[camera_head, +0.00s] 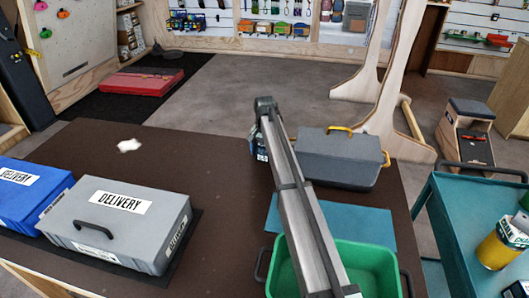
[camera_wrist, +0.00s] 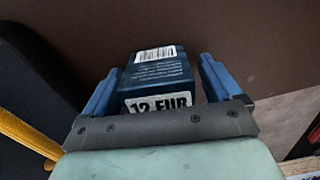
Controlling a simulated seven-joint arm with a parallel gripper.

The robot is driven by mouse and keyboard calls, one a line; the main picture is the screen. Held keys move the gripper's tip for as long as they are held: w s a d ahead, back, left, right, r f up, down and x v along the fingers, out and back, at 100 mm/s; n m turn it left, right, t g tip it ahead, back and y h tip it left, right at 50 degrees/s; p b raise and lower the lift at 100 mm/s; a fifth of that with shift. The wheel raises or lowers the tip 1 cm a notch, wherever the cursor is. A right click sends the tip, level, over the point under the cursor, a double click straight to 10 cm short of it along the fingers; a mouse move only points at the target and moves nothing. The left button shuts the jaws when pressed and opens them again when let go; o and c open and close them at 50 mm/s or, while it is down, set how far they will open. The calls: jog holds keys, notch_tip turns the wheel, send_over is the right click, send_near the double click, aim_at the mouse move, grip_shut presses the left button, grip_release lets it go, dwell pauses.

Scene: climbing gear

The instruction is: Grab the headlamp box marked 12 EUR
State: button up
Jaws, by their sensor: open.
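The headlamp box (camera_wrist: 158,78) is dark blue, with a barcode label and a white "12 EUR" tag, and stands on the dark brown table (camera_head: 225,160). In the wrist view my gripper (camera_wrist: 158,85) is open, with one blue finger on each side of the box. The gaps between fingers and box look narrow; I cannot tell whether either finger touches it. The gripper's body hides the lower edge of the price tag. In the head view my arm largely hides the gripper and box, left of the grey case with yellow handles (camera_head: 338,160).
A green bin (camera_head: 372,262) and a teal mat (camera_head: 365,222) are at the table's front right. Grey (camera_head: 125,215) and blue (camera_head: 25,195) delivery cases are at left. A crumpled white item (camera_head: 129,146) lies behind them. The table's middle is clear.

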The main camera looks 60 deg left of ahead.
jog(key=shift+f, duration=0.2)
jog(key=c, duration=1.1)
